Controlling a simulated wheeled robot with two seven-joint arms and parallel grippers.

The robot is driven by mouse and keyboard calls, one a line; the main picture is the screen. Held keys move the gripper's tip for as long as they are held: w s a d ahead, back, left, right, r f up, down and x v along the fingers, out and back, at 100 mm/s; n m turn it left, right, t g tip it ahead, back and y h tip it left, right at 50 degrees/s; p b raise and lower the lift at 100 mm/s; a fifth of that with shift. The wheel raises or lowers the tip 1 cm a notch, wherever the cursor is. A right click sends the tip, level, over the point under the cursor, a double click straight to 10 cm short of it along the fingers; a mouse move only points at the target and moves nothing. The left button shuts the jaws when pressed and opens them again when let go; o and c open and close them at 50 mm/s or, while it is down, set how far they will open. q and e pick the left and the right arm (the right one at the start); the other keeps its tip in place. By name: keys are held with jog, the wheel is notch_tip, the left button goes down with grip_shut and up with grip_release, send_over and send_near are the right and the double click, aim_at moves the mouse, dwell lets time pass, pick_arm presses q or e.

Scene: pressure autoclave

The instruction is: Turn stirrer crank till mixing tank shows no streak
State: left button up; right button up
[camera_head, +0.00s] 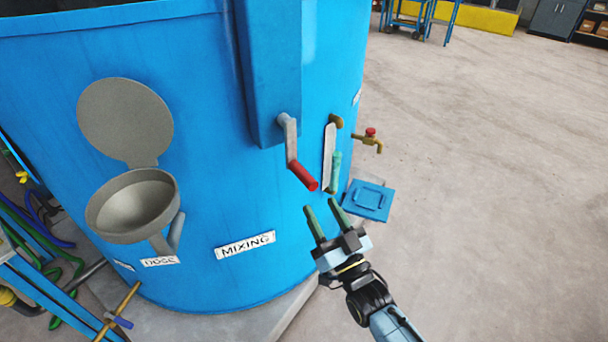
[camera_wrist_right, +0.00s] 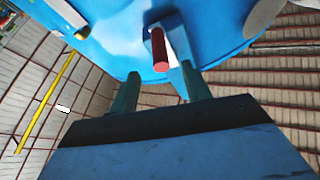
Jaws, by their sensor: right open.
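The stirrer crank (camera_head: 291,143) is a grey arm with a red handle (camera_head: 304,176), mounted on a blue housing on the front of the blue mixing tank (camera_head: 215,130). The crank arm hangs down and the handle points toward me. My right gripper (camera_head: 324,210) is open and empty, just below and to the right of the handle, apart from it. In the right wrist view the red handle (camera_wrist_right: 161,55) shows beyond and between the two fingers (camera_wrist_right: 160,88). A narrow pale strip (camera_head: 329,155) with a green lower part is right of the crank. My left gripper is not in view.
A brass tap with a red knob (camera_head: 370,133) sticks out to the right, above a blue square lid (camera_head: 368,200). A grey round dosing bowl (camera_head: 133,205) with an open lid (camera_head: 125,122) is on the left. Floor at right is clear.

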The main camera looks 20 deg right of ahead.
aim_at(297, 162)
jog(key=x, duration=0.9)
jog(key=shift+w+a+r, duration=0.1)
jog(key=shift+w, duration=0.25)
jog(key=shift+c, duration=0.3)
grip_shut()
